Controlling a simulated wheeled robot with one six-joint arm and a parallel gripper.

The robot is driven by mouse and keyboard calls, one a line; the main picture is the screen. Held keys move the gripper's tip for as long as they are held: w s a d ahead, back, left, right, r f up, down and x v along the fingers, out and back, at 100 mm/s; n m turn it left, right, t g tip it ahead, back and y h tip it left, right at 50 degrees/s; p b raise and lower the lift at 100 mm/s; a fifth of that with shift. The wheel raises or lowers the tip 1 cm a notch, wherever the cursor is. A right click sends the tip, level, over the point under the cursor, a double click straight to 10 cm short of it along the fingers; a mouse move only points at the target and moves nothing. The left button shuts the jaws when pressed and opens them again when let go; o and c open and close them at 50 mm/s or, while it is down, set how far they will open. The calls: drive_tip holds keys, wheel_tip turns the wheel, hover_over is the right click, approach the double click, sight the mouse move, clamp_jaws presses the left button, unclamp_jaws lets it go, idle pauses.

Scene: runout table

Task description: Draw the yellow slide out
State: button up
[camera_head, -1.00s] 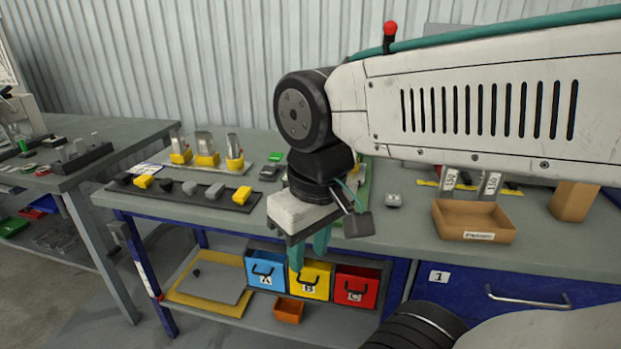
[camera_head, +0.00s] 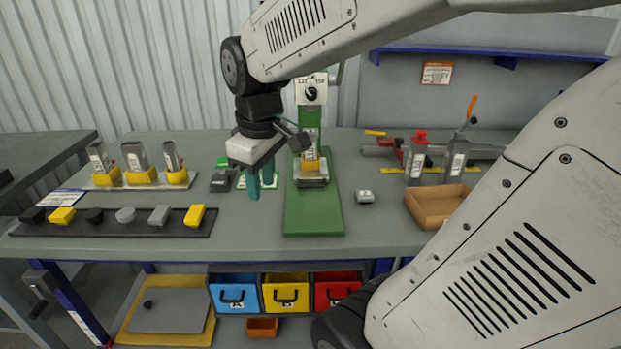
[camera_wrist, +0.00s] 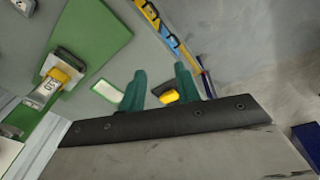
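My gripper (camera_head: 261,185) hangs fingers-down above the grey bench, left of the green stand. Its teal fingers are apart and nothing is held; the fingers also show in the wrist view (camera_wrist: 158,80). A yellow-fronted drawer (camera_head: 286,304) marked B, with a dark handle, is below the bench top, between a blue one (camera_head: 236,305) marked A and a red one (camera_head: 331,286) marked C. Its front is level with theirs. My gripper is above and behind these fronts, apart from them. Parts of the yellow and blue fronts show in the wrist view (camera_wrist: 149,11).
The green stand (camera_head: 314,215) stands right of my gripper. A dark rack (camera_head: 140,228) with several small blocks lies front left. A brown tray (camera_head: 430,222) is at right. An orange bin (camera_head: 262,328) sits low under the drawers. The space before the fronts looks clear.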

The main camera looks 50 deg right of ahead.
drive_tip(key=w+d+f+n, duration=0.25)
drive_tip(key=w+d, duration=0.35)
drive_tip(key=d, duration=0.4)
drive_tip(key=n+h, duration=0.1)
drive_tip(key=n, duration=0.1)
approach(312, 187)
drive_tip(key=shift+n, duration=0.35)
drive_tip(key=f, duration=0.2)
drive_tip(key=d+f, duration=0.1)
drive_tip(key=f, duration=0.1)
drive_tip(key=w+f, duration=0.1)
drive_tip(key=f, duration=0.1)
drive_tip(key=shift+d+f, duration=0.15)
drive_tip(key=shift+f, duration=0.05)
drive_tip(key=shift+w+d+f, duration=0.1)
drive_tip(key=shift+w+f, duration=0.05)
drive_tip(key=shift+f, duration=0.25)
clamp_jaws()
